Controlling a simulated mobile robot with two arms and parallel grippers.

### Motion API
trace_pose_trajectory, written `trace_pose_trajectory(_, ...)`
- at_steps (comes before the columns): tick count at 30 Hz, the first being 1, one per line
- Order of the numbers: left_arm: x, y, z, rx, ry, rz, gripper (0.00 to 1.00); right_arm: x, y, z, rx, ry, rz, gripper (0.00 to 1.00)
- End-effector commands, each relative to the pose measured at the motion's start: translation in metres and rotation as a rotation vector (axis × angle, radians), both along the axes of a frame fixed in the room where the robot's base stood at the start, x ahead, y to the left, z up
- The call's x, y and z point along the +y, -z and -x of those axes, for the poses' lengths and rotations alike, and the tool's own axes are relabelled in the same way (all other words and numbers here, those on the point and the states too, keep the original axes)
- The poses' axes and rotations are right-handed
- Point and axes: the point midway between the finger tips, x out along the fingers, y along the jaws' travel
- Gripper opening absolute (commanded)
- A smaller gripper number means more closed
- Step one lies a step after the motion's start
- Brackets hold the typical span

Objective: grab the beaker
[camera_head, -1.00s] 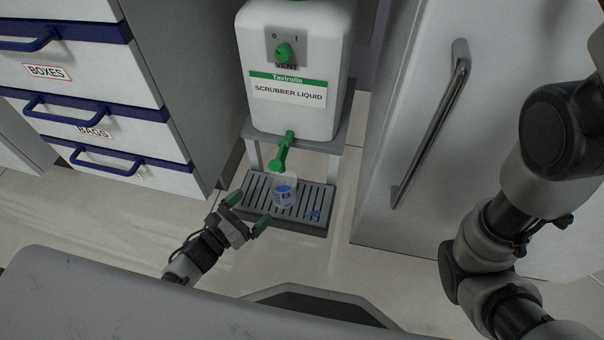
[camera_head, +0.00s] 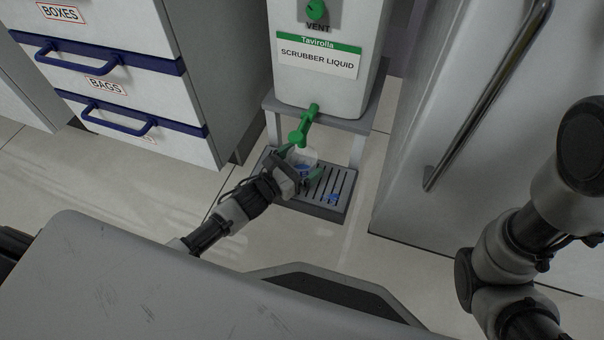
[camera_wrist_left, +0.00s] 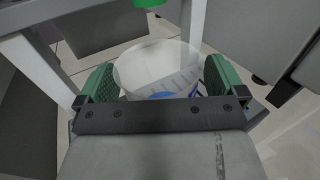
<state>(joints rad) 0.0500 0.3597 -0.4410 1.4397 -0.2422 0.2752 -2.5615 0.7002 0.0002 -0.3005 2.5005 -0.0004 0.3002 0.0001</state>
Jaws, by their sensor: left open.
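The beaker (camera_head: 304,158) is clear with blue markings and stands on the slotted drip tray (camera_head: 341,203), below the green tap (camera_head: 304,126). My left gripper (camera_head: 301,165) is open, with its green fingertips on either side of the beaker. In the left wrist view the beaker (camera_wrist_left: 160,68) sits between the two green fingers (camera_wrist_left: 160,85), and its lower part is hidden behind the gripper body. I cannot tell whether the fingers touch its wall. My right gripper is out of view; only my right arm shows at the right.
The white scrubber liquid tank (camera_head: 328,70) stands on a grey stand (camera_head: 362,124) above the tray. A blue patch (camera_head: 333,197) lies on the tray's right part. Drawers (camera_head: 110,75) stand at the left, and a white door with a metal handle (camera_head: 490,95) at the right.

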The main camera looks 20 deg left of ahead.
Motion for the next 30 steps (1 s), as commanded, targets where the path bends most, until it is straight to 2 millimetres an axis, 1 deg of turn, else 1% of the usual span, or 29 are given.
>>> trace_pose_trajectory(7, -0.0010, -0.0006, -0.0015, 0.001, 0.000, 0.000, 0.98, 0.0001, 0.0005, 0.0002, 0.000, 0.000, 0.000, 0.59)
trace_pose_trajectory(8, -0.0010, -0.0005, -0.0015, 0.001, 0.000, 0.000, 0.95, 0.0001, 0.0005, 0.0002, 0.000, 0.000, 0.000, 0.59)
trace_pose_trajectory(18, -0.0008, -0.0003, -0.0014, 0.001, 0.000, 0.000, 0.43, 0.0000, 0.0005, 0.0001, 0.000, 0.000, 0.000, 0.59)
trace_pose_trajectory(26, -0.0008, -0.0014, -0.0015, 0.001, 0.000, 0.000, 0.43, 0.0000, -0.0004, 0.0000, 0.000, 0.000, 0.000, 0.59)
trace_pose_trajectory(30, -0.0009, -0.0075, -0.0014, 0.000, 0.000, -0.001, 0.43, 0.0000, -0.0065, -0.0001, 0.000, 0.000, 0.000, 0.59)
